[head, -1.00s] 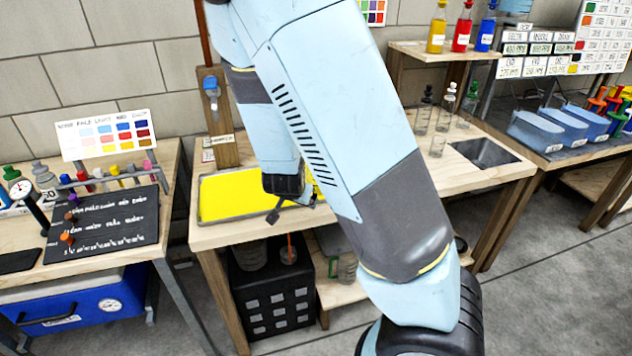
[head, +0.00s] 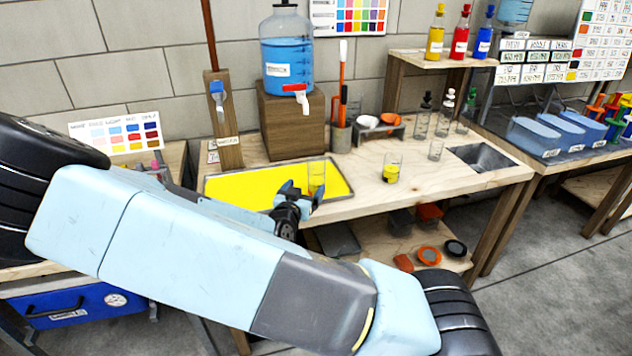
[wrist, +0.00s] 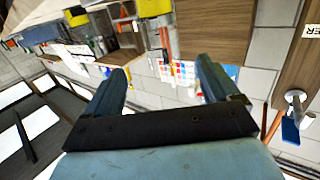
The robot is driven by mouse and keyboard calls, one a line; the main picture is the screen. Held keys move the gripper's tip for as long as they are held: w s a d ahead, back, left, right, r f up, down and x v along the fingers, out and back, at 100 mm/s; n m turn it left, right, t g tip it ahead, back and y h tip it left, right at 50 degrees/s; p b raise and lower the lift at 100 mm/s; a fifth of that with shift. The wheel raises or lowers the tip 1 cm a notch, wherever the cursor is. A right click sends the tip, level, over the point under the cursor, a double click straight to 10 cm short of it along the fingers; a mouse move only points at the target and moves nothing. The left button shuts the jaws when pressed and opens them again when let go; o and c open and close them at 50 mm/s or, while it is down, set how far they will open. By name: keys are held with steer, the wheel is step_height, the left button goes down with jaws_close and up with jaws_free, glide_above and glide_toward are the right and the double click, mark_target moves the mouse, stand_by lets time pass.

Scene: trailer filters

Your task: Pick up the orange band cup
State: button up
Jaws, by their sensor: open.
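My gripper (head: 303,190) is open over the front right part of the yellow tray in the head view. Its two blue fingers stand apart in the wrist view (wrist: 165,82), with nothing between them. A clear cup (head: 316,172) stands on the yellow tray just behind the fingers, partly overlapped by them; I cannot tell whether they touch. I cannot make out an orange band on it. Another clear cup with a yellow band (head: 391,169) stands on the bare wood to the right.
The yellow tray (head: 225,192) lies on a wooden bench (head: 460,183). A blue water jug (head: 287,60) sits on a wooden block behind. Small glass vessels (head: 436,150) stand near a sink (head: 482,157). An orange ring (head: 429,256) lies on the lower shelf. Bench space right of the tray is fairly clear.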

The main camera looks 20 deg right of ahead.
mark_target(318, 165)
steer(key=x, duration=1.3)
steer(key=shift+w+d+r, duration=0.15)
steer(key=shift+w+r, duration=0.15)
steer(key=shift+w, duration=0.05)
steer(key=shift+c, duration=0.2)
steer(key=c, duration=1)
